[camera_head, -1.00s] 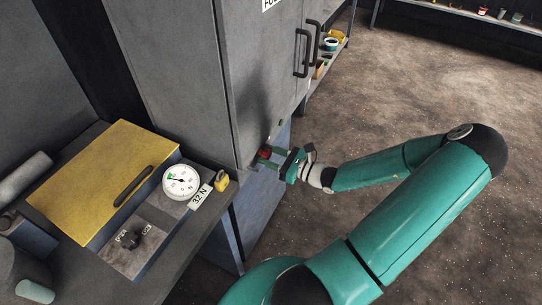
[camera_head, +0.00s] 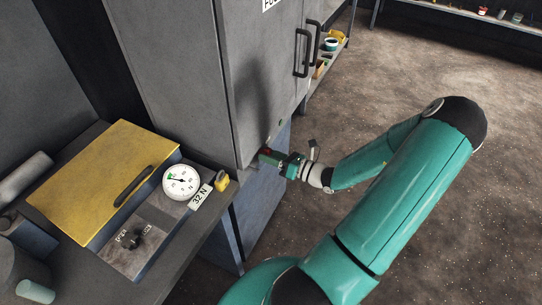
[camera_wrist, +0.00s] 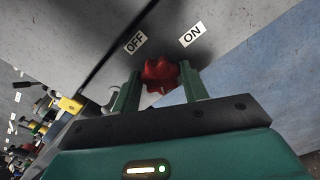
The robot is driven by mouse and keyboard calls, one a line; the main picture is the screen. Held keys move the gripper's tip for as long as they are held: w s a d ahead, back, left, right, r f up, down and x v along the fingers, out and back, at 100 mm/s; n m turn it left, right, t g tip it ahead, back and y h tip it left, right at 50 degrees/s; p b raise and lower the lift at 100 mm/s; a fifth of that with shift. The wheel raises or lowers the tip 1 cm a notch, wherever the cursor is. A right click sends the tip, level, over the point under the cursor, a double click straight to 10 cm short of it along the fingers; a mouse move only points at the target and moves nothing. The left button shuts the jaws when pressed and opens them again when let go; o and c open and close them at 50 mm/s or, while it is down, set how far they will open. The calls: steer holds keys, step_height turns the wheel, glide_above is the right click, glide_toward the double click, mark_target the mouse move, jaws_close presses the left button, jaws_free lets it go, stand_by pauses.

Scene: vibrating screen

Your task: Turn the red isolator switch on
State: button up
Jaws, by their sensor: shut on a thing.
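The red isolator switch (camera_wrist: 160,75) is a lobed knob on the grey cabinet's lower front, with an OFF label (camera_wrist: 135,42) to its upper left and an ON label (camera_wrist: 192,34) to its upper right in the wrist view. My gripper (camera_wrist: 159,88) has one green finger on each side of the knob and is shut on it. Which label the knob points to cannot be told.
The grey cabinet (camera_head: 180,80) has dark door handles (camera_head: 302,52) above my gripper. A bench at left holds a yellow lid (camera_head: 100,170), a round gauge (camera_head: 181,181) and a small black knob (camera_head: 131,240). The brown floor at right is open.

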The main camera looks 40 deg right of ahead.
steer(key=m, duration=1.2)
stand_by(0.5)
steer(key=o, duration=0.9)
steer(key=v, duration=1.4)
